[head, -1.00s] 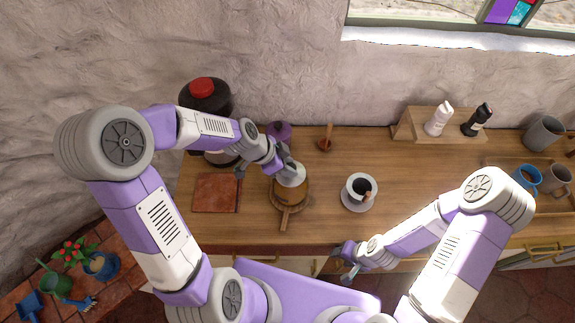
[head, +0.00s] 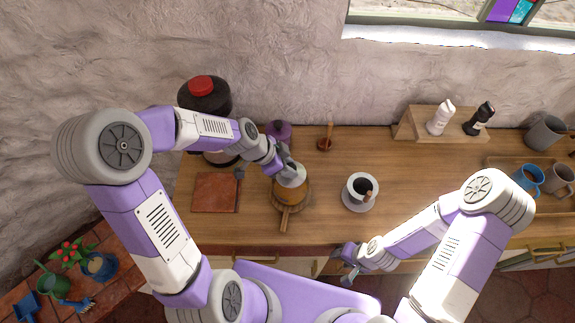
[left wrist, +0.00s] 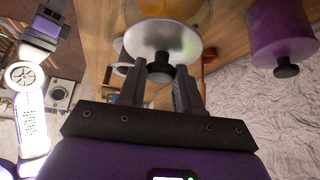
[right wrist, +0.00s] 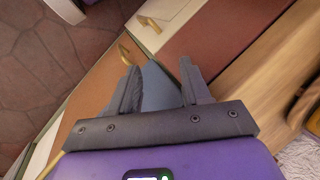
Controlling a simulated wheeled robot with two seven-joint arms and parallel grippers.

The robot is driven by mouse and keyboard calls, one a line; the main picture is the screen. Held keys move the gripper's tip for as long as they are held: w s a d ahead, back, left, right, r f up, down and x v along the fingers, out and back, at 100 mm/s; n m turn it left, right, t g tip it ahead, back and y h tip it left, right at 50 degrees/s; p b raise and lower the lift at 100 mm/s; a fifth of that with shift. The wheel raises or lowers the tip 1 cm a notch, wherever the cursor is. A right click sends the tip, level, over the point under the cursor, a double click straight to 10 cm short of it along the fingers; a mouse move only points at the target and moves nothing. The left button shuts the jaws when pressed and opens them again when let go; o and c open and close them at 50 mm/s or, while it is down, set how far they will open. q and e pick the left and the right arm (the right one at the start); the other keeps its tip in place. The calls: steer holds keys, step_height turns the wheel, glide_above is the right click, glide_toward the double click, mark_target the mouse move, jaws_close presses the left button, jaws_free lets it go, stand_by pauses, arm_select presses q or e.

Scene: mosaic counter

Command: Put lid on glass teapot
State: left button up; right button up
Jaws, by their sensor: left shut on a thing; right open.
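The amber glass teapot (head: 289,196) stands on the counter, left of centre, on a round wooden piece with a handle (head: 285,222). My left gripper (head: 287,168) is shut on the dark knob of the pale round lid (head: 292,180). The lid (left wrist: 160,38) shows flat across the fingertips (left wrist: 160,84) in the left wrist view, with the amber teapot (left wrist: 178,8) partly hidden behind it. In the head view the lid is over the teapot's top; I cannot tell whether they touch. My right gripper (head: 347,262) is open and empty by the counter's front edge.
A reddish square tile (head: 215,193) lies left of the teapot. A purple jar (head: 279,131) and a dark coffee machine (head: 205,97) stand behind. The counter between teapot and saucer is clear.

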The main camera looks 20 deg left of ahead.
arm_select(q)
steer(key=shift+f+b, duration=0.2)
steer(key=shift+b, duration=0.3)
stand_by(0.5)
stand_by(0.3)
steer(key=o, duration=1.6)
steer(key=shift+r, duration=0.1)
steer(key=shift+r+p, duration=2.05)
steer(key=shift+r, duration=1.45)
steer(key=shift+f, duration=0.1)
